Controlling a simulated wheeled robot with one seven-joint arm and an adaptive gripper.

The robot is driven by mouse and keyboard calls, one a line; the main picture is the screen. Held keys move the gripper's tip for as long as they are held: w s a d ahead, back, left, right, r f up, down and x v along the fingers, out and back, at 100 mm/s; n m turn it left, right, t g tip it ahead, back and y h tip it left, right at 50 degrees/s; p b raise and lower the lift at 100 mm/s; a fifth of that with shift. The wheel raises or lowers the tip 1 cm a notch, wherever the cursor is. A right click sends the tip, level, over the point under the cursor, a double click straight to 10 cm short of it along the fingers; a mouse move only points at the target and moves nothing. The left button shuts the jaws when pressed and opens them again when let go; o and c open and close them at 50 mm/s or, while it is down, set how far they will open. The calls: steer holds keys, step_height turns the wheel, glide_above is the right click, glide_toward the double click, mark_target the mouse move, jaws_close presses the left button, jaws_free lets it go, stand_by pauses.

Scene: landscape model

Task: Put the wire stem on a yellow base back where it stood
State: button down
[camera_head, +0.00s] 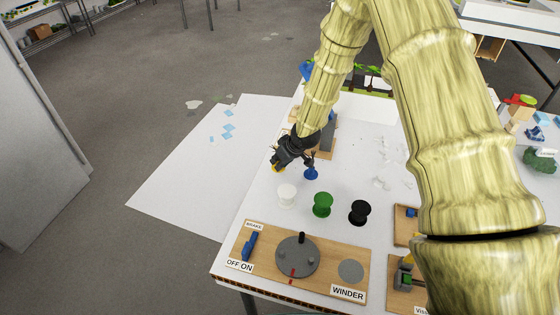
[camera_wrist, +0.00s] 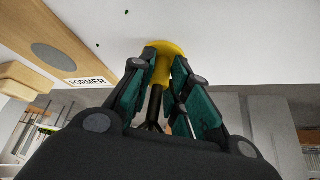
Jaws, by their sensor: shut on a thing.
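The yellow base (camera_wrist: 163,48) of the wire stem shows at the fingertips in the wrist view, against the white table top. A dark stem (camera_wrist: 155,104) runs from it between the fingers toward my palm. My gripper (camera_wrist: 160,75) is shut on this piece, with a teal-padded finger on each side. In the head view my gripper (camera_head: 277,163) is over the left part of the white table, and a small bit of the yellow base (camera_head: 278,169) shows at its tip. Whether the base touches the table I cannot tell. Most of the stem is hidden.
A blue spool (camera_head: 311,173) stands close right of my gripper. White (camera_head: 286,195), green (camera_head: 322,205) and black (camera_head: 359,212) spools stand nearer the front. The winder board (camera_head: 320,278) lies at the front edge. A wooden former board (camera_wrist: 50,50) shows in the wrist view.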

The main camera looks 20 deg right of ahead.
steer(key=c, duration=1.4)
jaws_free()
steer(key=shift+o, duration=0.2)
steer(key=shift+r, duration=0.15)
steer(key=b+v, duration=0.1)
steer(key=v, duration=1.1)
steer(key=shift+r, duration=0.1)
